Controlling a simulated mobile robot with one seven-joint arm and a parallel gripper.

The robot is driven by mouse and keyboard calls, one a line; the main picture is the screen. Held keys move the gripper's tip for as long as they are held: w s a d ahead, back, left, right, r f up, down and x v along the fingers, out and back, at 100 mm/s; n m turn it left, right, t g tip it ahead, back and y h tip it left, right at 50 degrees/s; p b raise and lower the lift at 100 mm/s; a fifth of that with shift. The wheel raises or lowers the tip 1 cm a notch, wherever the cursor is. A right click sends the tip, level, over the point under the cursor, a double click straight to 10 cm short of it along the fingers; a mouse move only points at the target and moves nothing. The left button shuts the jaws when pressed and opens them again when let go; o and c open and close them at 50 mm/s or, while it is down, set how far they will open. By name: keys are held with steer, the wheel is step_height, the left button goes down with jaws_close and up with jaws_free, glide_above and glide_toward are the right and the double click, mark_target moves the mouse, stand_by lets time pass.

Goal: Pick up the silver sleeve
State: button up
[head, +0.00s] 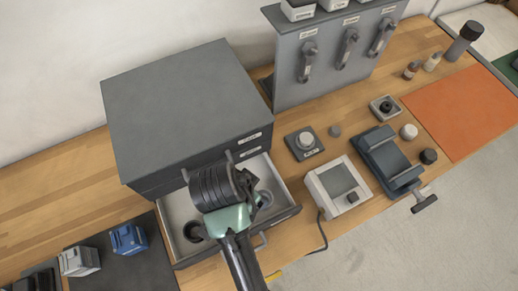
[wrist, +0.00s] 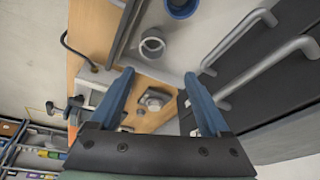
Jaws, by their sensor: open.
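The silver sleeve (wrist: 152,44) is a short, light-grey open ring inside the drawer, seen in the wrist view beyond my fingertips. In the head view the sleeve (head: 265,199) shows at the drawer's right end, close beside my arm. My gripper (wrist: 159,76) is open and empty, its two blue fingers apart and not touching the sleeve. In the head view my gripper (head: 207,167) is above the open drawer (head: 288,213), near the cabinet front, and my wrist hides much of the drawer's inside.
A dark ring (head: 193,232) lies at the drawer's left end. The grey cabinet (head: 180,105) rises behind, with bar handles (wrist: 267,72) close to my fingers. A scale (head: 339,187), a dial unit (head: 304,143) and a blue-grey vise (head: 390,158) stand to the right.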

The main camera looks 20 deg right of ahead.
steer(key=shift+g, duration=0.4)
steer(key=x, duration=0.8)
steer(key=shift+s+f+p, duration=0.25)
steer(key=shift+f+p, duration=0.05)
steer(key=shift+p, duration=0.05)
steer(key=shift+d+f+p, duration=0.35)
steer(key=shift+d+f, duration=0.05)
steer(key=shift+f, duration=0.25)
steer(key=shift+x, duration=1.95)
steer(key=shift+w+d, duration=0.1)
steer(key=shift+d, duration=0.05)
steer(key=shift+r, duration=0.1)
steer(key=c, duration=1.1)
steer(key=shift+c, duration=0.3)
steer(key=shift+r, duration=0.1)
